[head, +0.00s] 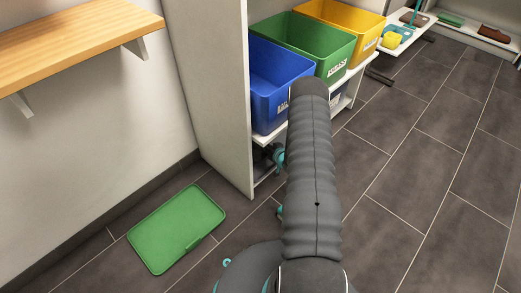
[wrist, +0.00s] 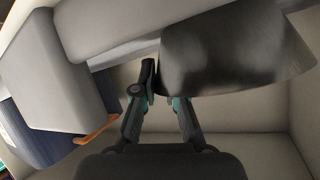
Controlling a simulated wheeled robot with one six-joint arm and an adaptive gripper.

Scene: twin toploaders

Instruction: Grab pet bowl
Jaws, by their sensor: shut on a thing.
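The pet bowl (wrist: 235,62) is a dark, shiny metal vessel at the upper right of the wrist view. My gripper (wrist: 163,84) has its fingers at the bowl's left end and is shut on it. One finger shows to the left of the bowl's edge; the tip of the other is partly hidden by the bowl. In the head view my arm covers the bowl, and only dark and teal parts near my gripper show at the lower shelf opening under the blue bin.
Blue (head: 277,82), green (head: 322,48) and yellow (head: 345,22) bins stand on the white shelf unit (head: 222,90), whose side panel is close to my arm. A green lid (head: 178,228) lies on the floor. A wooden shelf (head: 75,42) juts out upper left. Tiled floor at right is clear.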

